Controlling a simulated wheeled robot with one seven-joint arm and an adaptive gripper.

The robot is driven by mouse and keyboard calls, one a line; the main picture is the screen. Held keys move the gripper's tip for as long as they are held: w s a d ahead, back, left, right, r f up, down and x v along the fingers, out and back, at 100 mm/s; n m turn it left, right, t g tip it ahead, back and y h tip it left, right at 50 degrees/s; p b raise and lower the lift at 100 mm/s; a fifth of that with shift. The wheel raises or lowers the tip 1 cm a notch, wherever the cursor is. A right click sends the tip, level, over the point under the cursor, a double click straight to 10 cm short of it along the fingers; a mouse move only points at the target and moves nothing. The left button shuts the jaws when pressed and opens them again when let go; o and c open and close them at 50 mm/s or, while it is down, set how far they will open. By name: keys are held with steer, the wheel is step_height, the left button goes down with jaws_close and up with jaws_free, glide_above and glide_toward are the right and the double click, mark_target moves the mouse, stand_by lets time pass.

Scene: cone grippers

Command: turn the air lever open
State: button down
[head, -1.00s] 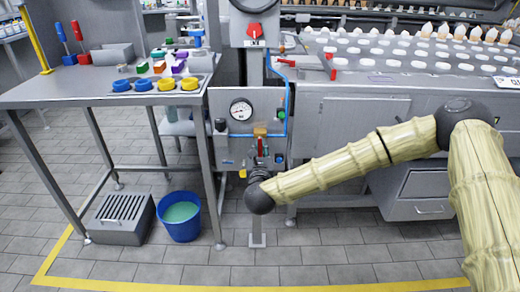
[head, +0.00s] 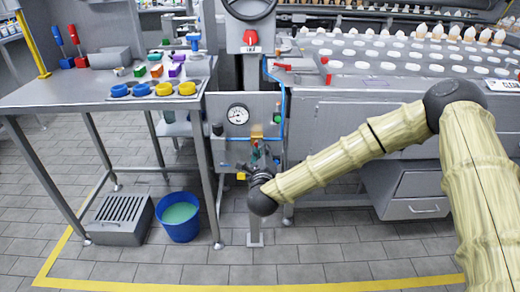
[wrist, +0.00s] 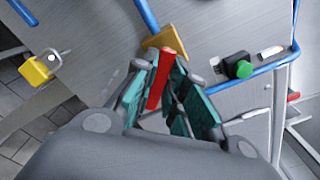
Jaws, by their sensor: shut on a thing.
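The air lever is a red bar (wrist: 159,82) on a brass-coloured valve (wrist: 166,42). In the wrist view it runs down from the valve, slightly tilted, between my fingers. My gripper (wrist: 166,92) has teal finger pads and is shut on the red lever, with a pad on each side. In the head view the brass valve (head: 257,131) is on the grey panel below the round gauge (head: 237,115). My gripper (head: 258,158) is just below the valve there, and it mostly hides the lever.
A blue hose (head: 284,112) runs around the panel's right side. A green button (wrist: 240,69) is right of the valve, and a yellow padlock (wrist: 38,70) is left in the wrist view. A steel table (head: 60,92) and a blue bucket (head: 180,217) stand to the left.

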steer(key=n+p, duration=0.1)
steer(key=n, duration=0.2)
steer(key=r+n+p, duration=0.1)
steer(key=n, duration=0.2)
steer(key=n+p, duration=0.1)
steer(key=n, duration=0.1)
steer(key=shift+d+r+n, duration=0.25)
steer(key=shift+d+n, duration=0.1)
steer(key=shift+n, duration=0.05)
stand_by(0.4)
steer(key=c, duration=1.4)
jaws_free()
steer(key=shift+c, duration=0.2)
steer(key=shift+p, duration=0.3)
steer(key=s, duration=1.2)
